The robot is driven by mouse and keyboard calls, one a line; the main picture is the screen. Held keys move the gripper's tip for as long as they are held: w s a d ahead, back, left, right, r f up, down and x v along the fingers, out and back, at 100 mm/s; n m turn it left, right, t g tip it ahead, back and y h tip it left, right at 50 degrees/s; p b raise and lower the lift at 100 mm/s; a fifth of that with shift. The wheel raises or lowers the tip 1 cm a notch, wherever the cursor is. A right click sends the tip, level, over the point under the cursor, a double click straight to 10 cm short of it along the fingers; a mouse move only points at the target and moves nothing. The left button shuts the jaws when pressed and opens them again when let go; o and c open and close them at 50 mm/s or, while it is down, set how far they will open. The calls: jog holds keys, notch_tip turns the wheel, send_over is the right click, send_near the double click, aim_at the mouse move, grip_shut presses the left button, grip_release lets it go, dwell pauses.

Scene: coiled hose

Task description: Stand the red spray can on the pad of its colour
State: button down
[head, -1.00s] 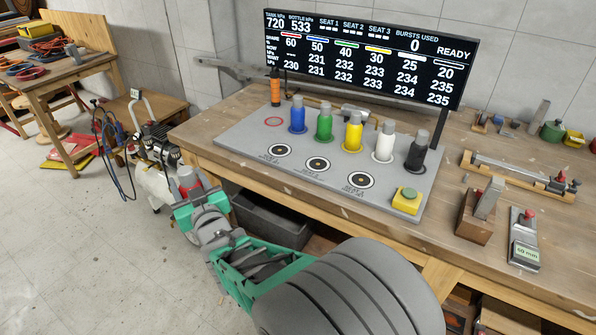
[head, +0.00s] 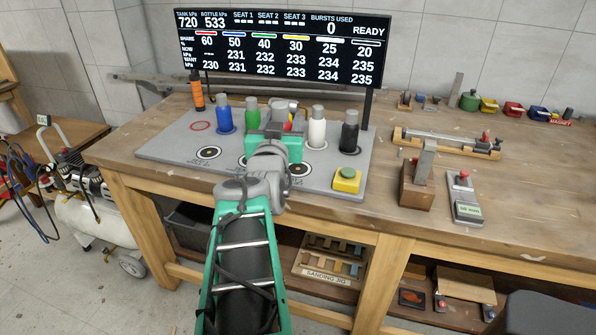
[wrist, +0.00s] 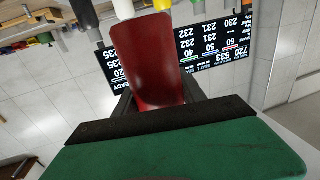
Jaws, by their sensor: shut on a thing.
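My gripper (head: 280,125) is over the right-middle part of the grey board, in front of the yellow can (head: 297,124). It is shut on the red spray can (wrist: 148,62), which fills the middle of the wrist view. In the head view only a small bit of red (head: 287,127) shows past my gripper, so the can's base and tilt are hidden there. The pad with a red ring (head: 201,126) lies empty at the board's back left, well to the left of my gripper.
Blue (head: 223,116), green (head: 252,114), white (head: 317,128) and black (head: 349,133) cans stand in the row with the yellow one. An orange-topped tool (head: 197,92) stands behind the red ring. A yellow button box (head: 346,179) sits front right. A display (head: 285,48) stands behind.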

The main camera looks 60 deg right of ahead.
jog(key=d+f, duration=0.4)
jog(key=w+d+f, duration=0.1)
jog(key=d+f, duration=0.3)
jog(key=d, duration=0.1)
jog(key=w+d+f, duration=0.1)
jog(key=d+f, duration=0.3)
jog(key=d, duration=0.1)
jog(key=shift+w+f+b, duration=0.2)
jog(key=shift+w+b, duration=0.05)
jog(key=shift+b, duration=0.05)
jog(key=shift+a+f, duration=0.1)
jog(key=shift+f, duration=0.2)
jog(key=c, duration=0.7)
grip_release()
jog(key=shift+o, duration=0.2)
jog(key=shift+r+p, duration=0.25)
jog(key=shift+p, duration=0.4)
